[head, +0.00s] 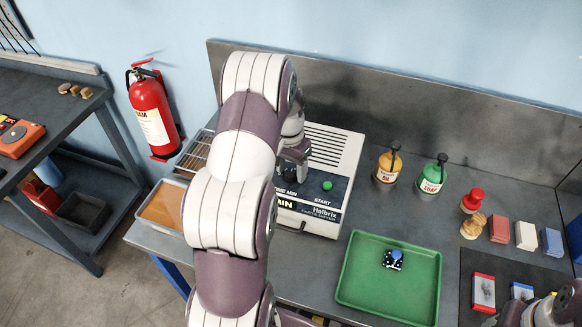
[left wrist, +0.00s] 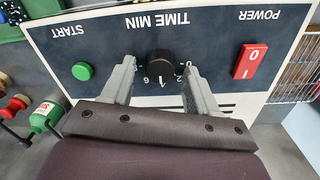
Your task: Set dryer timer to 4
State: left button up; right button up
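The dryer (head: 336,150) is a pale box with a vented top and a dark front panel. In the left wrist view its panel (left wrist: 220,32) appears upside down, with a black timer knob (left wrist: 161,65) under the TIME MIN label. Numbers ring the knob; its exact setting is too small to read surely. My left gripper (left wrist: 158,68) is open, one finger on each side of the knob, with visible gaps. In the head view my left gripper (head: 292,165) is at the panel and mostly covers the knob. My right gripper (head: 528,308) shows only partly at the bottom right corner.
The panel has a green start button (left wrist: 82,71) and a red power switch (left wrist: 250,62). A green tray (head: 350,290) holds a dark blue item. Oil (head: 388,168) and soap (head: 432,176) bottles stand right of the dryer. Wire rack and orange-bottomed tray (head: 160,205) lie left.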

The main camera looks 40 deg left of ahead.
pick_arm(q)
jog(key=shift+r, duration=0.1)
notch_tip(320, 180, up, 8)
jog(key=shift+a+f+b, duration=0.1)
jog(key=shift+a+b, duration=0.05)
jog(key=shift+b, duration=0.65)
notch_tip(320, 180, up, 4)
jog(key=p, duration=0.4)
send_over(290, 171)
jog(key=shift+a+r, duration=0.15)
jog(key=shift+r, duration=0.25)
